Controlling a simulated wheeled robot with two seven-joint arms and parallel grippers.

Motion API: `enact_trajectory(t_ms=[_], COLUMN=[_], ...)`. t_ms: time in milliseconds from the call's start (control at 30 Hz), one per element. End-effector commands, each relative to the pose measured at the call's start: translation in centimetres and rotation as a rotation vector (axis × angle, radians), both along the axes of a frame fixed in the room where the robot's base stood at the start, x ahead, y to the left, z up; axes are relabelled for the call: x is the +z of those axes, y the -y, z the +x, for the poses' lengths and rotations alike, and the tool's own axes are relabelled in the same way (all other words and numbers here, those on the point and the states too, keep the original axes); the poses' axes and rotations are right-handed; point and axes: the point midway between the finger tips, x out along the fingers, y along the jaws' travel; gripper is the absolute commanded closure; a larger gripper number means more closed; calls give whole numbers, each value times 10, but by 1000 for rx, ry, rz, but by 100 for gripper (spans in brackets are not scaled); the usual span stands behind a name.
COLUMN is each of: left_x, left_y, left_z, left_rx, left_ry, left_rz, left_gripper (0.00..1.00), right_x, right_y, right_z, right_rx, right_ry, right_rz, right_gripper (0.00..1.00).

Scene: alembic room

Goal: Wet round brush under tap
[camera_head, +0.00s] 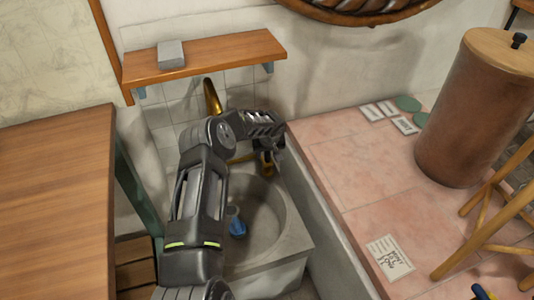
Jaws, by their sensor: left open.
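A stone sink (290,240) stands in the corner against the tiled wall. A brass tap (212,97) rises behind its basin, partly hidden by my left arm. A small blue object (237,226) with a paler upper part lies in the basin; it may be the round brush, but I cannot tell. My left gripper (268,160) is open over the back right of the basin, near a small brass-coloured part (267,167). Its fingertips are small and partly hidden, and I cannot tell whether they touch that part. My right gripper is not in view.
A wooden shelf (210,58) with a grey block (171,54) hangs above the sink. A wooden table (55,200) stands left. A pink tiled ledge (360,170) on the right holds a brown cylinder (465,125), cards (390,258) and a wooden stool (490,215).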

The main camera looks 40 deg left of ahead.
Motion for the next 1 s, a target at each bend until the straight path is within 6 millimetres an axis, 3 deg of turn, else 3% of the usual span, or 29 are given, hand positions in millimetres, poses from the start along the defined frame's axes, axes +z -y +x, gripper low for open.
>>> enact_trajectory(t_ms=[200,733,1000], left_x=[0,0,0], left_y=[0,-1,-1], left_z=[0,-1,-2], left_rx=[0,1,2], left_ry=[0,-3,-5], left_rz=[0,1,2], left_gripper=[57,100,100], right_x=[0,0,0], right_y=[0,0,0], right_z=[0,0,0], right_rx=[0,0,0], right_ry=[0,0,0], right_rz=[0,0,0], right_gripper=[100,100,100])
